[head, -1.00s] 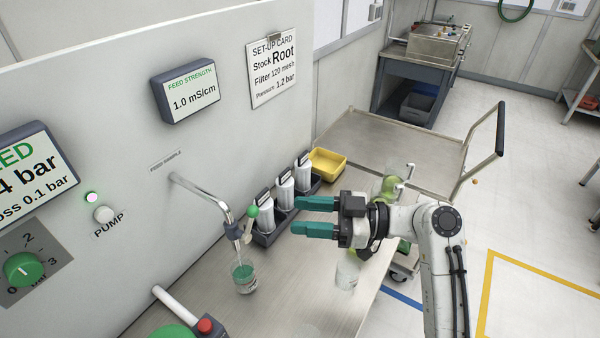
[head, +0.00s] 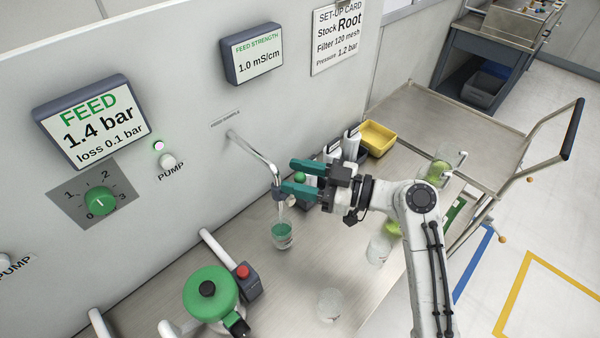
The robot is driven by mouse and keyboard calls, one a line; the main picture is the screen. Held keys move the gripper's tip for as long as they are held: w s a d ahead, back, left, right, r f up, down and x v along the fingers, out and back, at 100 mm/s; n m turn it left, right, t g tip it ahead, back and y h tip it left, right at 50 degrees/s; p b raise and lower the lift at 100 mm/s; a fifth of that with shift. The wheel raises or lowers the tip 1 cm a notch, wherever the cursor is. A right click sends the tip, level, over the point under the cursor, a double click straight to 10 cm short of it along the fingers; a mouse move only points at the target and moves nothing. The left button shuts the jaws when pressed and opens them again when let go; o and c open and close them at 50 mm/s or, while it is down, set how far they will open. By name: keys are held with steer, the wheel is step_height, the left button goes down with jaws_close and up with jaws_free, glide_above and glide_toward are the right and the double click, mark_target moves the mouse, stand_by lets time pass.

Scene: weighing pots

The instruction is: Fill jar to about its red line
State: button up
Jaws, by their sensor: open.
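The jar (head: 282,238) is a small clear vessel with green showing in its upper part. It stands on the bench under the spout of the feed-sample tap (head: 252,146). A thin pale streak shows between spout and jar. Its red line is too small to make out. My gripper (head: 288,176) has two teal fingers, held apart and pointing left, beside and over the tap's lower end. The tap's green knob (head: 299,177) shows between the fingers. I cannot tell whether they touch it. My fingers partly hide the tap's valve.
White bottles (head: 352,142) in a dark rack stand behind my gripper, near a yellow tray (head: 377,138). A green-topped filter (head: 211,292) is at front left. The panel reads 1.4 bar.

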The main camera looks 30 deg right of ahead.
steer(key=shift+c, duration=0.4)
jaws_close()
steer(key=shift+f, duration=0.1)
